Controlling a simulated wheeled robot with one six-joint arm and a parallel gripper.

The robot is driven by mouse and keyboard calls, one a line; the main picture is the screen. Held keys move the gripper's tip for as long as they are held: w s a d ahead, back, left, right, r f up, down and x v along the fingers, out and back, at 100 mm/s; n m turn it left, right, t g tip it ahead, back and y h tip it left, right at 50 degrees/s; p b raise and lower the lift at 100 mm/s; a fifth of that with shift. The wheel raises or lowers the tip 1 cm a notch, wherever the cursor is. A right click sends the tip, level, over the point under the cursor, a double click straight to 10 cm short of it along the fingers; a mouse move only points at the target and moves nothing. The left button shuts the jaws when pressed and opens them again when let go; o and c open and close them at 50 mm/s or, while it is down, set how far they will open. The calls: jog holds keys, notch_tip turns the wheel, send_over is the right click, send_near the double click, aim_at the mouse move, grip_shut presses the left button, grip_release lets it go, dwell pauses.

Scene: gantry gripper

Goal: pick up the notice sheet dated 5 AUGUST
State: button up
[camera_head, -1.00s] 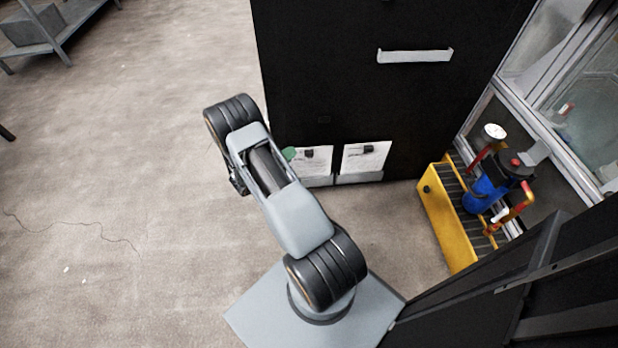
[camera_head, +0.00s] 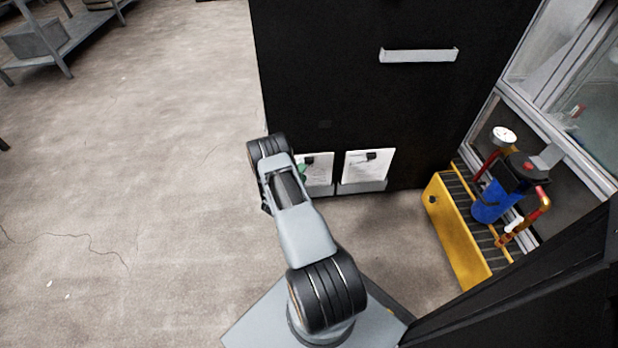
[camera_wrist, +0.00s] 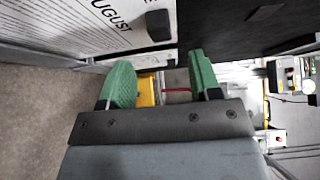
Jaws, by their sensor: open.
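Two white notice sheets hang side by side low on the black panel: a left sheet (camera_head: 321,168) and a right sheet (camera_head: 364,168), each with a dark clip at its top. Their print is too small to read in the head view. In the wrist view, a sheet (camera_wrist: 75,25) at upper left shows the large word AUGUST, turned sideways; the day number is not legible there. A black clip (camera_wrist: 158,25) is beside that word. My gripper (camera_wrist: 161,78) has its two green fingers apart with nothing between them. In the head view, a green finger (camera_head: 302,173) overlaps the left sheet's left edge.
Grey holders (camera_head: 362,187) sit under the sheets. A white handle (camera_head: 418,55) is higher on the black panel (camera_head: 330,80). A yellow crate (camera_head: 456,235) with a blue filter unit (camera_head: 492,205) stands at right. Open floor (camera_head: 150,170) lies left.

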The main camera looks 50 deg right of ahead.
aim_at(310, 162)
jog(key=shift+w+d+b, duration=0.2)
jog(key=shift+d+b, duration=0.4)
jog(key=shift+d, duration=0.5)
jog(key=shift+w+d+b, duration=0.2)
jog(key=shift+d+b, duration=0.35)
jog(key=shift+d, duration=0.55)
jog(key=shift+w+d+r, duration=0.1)
jog(key=shift+w+d, duration=0.05)
jog(key=shift+d, duration=0.3)
grip_shut()
